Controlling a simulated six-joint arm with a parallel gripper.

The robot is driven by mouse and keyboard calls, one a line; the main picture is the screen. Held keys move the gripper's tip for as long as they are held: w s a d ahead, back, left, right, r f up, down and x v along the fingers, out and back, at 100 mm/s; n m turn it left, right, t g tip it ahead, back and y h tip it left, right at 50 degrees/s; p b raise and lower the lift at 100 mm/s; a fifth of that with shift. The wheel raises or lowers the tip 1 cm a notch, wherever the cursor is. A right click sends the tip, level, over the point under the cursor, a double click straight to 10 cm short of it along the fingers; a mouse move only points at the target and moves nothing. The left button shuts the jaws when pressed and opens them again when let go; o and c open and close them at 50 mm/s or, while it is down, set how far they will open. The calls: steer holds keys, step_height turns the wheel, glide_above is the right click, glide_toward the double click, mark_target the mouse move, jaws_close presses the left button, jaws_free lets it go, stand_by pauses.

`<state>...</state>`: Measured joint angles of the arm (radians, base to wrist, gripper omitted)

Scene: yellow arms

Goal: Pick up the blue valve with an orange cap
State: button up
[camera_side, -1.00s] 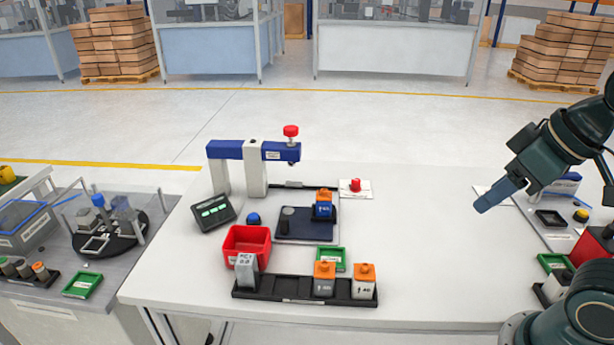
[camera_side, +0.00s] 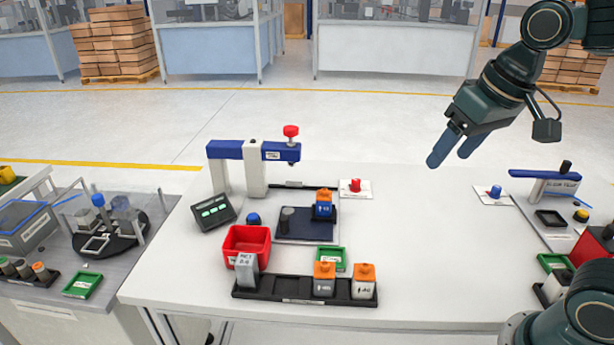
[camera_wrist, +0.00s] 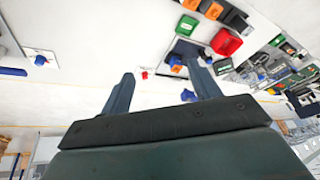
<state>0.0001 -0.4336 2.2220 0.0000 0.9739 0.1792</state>
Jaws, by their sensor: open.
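The blue valve with an orange cap (camera_side: 323,207) stands on the right part of a dark plate (camera_side: 305,230) in the middle of the white table. It shows small in the wrist view (camera_wrist: 176,63), on the dark plate (camera_wrist: 187,48). My gripper (camera_side: 450,155) is in the air above the right half of the table, up and to the right of the valve, well apart from it. Its two fingers are spread with nothing between them. They also show spread in the wrist view (camera_wrist: 166,82).
A red bin (camera_side: 246,246) and a green tray (camera_side: 331,259) stand nearby. A blue-beamed press (camera_side: 253,151) rises behind the plate. The table right of it is mostly clear.

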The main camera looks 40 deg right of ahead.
steer(key=w+m+g, duration=0.1)
steer(key=w+m, duration=0.1)
steer(key=w, duration=0.6)
steer(key=m+g, duration=0.3)
steer(key=m, duration=0.2)
glide_above(324, 195)
step_height(324, 195, down, 12)
steer(key=shift+w+d+f, duration=0.15)
steer(key=shift+f, duration=2)
steer(key=shift+w+d+f, duration=0.1)
steer(key=shift+d+f, duration=0.05)
steer(key=shift+f, duration=2)
steer(key=shift+f, duration=0.1)
steer(key=shift+f, duration=2.5)
steer(key=c, duration=1.1)
